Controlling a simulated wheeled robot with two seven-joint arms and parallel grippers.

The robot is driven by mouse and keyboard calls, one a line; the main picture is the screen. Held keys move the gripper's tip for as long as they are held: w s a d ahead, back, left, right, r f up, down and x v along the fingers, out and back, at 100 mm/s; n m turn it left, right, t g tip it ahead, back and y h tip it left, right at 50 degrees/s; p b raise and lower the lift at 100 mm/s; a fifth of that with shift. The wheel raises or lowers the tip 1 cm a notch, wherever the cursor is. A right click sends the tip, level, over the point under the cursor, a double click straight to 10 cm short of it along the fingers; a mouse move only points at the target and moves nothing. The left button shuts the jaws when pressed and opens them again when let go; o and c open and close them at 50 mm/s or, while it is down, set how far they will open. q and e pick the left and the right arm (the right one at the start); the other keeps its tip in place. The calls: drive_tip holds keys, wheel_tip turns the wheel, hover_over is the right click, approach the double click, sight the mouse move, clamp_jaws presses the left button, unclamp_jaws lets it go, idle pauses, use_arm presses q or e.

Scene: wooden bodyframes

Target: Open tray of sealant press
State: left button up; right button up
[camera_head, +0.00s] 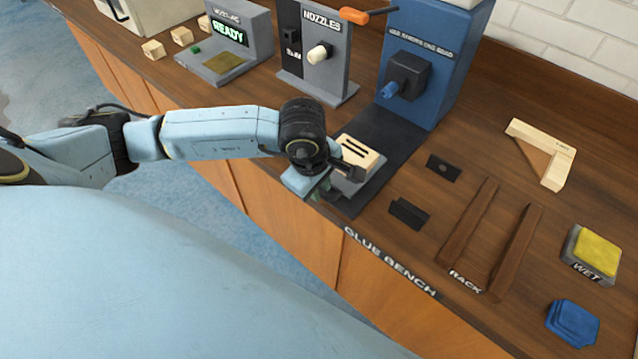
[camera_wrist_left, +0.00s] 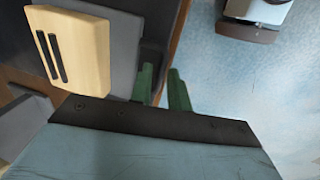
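The sealant press is the tall blue machine (camera_head: 425,60) at the back, with a dark base running to the bench front. At the front of that base, a grey tray (camera_head: 346,184) carries a pale wooden block (camera_head: 357,155) with two dark slots. The block (camera_wrist_left: 78,52) and grey tray (camera_wrist_left: 122,45) also show in the left wrist view. My left gripper (camera_head: 322,192) is at the tray's front, by the bench edge. Its green fingers (camera_wrist_left: 162,88) are a little apart beside the tray; whether they grip its front is unclear. My right gripper is out of view.
A nozzle stand (camera_head: 320,50) and a grey unit reading READY (camera_head: 245,40) stand left of the press. Black brackets (camera_head: 408,213), brown rack bars (camera_head: 470,222), a wooden corner frame (camera_head: 543,153), a yellow WET pad (camera_head: 597,250) and a blue block (camera_head: 573,322) lie right.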

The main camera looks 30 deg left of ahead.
use_arm(q)
drive_tip(key=shift+s+r, duration=0.1)
wheel_tip(320, 180, up, 13)
drive_tip(key=s, duration=0.2)
drive_tip(key=shift+s+a, duration=0.25)
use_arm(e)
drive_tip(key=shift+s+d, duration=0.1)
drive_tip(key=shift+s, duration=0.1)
